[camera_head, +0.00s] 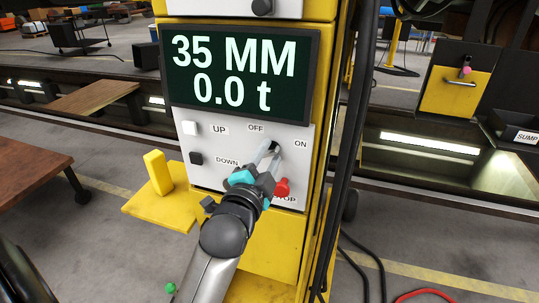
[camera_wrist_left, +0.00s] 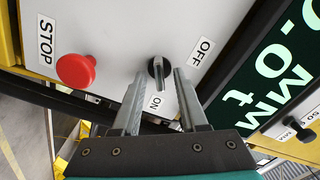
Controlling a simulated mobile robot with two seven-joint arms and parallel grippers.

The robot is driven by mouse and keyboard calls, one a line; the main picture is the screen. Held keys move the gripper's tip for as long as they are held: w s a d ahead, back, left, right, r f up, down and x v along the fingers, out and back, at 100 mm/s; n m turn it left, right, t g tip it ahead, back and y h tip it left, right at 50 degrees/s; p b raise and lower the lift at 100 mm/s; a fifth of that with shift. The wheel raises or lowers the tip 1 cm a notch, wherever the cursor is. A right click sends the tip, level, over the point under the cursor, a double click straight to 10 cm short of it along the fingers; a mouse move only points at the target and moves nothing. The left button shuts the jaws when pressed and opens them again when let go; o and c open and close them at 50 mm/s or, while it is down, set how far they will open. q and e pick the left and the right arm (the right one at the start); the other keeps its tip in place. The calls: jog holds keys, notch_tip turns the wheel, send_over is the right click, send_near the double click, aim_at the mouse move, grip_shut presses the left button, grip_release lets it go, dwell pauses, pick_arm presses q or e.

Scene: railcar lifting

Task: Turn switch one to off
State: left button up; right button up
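The switch (camera_wrist_left: 157,70) is a dark round knob with a silver handle on the white panel, between the OFF and ON labels. In the left wrist view its handle runs up and down, with the lower end toward the ON label. In the head view the switch (camera_head: 276,148) is partly covered by my left gripper (camera_head: 267,151). In the left wrist view my left gripper (camera_wrist_left: 160,78) is open, with one finger on each side of the handle. Gaps show between the fingers and the handle; depth and contact are hard to judge. My right gripper is not in view.
A red STOP button (camera_wrist_left: 76,71) sits beside the gripper, also seen in the head view (camera_head: 282,187). The UP button (camera_head: 190,128) and DOWN button (camera_head: 196,158) are at the panel's left. A display (camera_head: 240,110) above reads 35 MM and 0.0 t. Black cables hang to the right.

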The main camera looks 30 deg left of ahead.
pick_arm(q)
grip_shut()
dwell(0.3)
jog(key=shift+r+n+p, duration=0.15)
jog(key=shift+n+p, duration=0.75)
jog(key=shift+p, duration=0.1)
jog(key=n+p, duration=0.3)
jog(key=shift+r, duration=0.1)
jog(key=n+p, duration=0.2)
jog(key=n, duration=0.1)
jog(key=shift+a+n+p, duration=0.1)
jog(key=shift+n+p, duration=0.2)
jog(key=shift+n, duration=0.1)
jog(key=shift+n+p, duration=0.95)
jog(key=shift+n, duration=0.65)
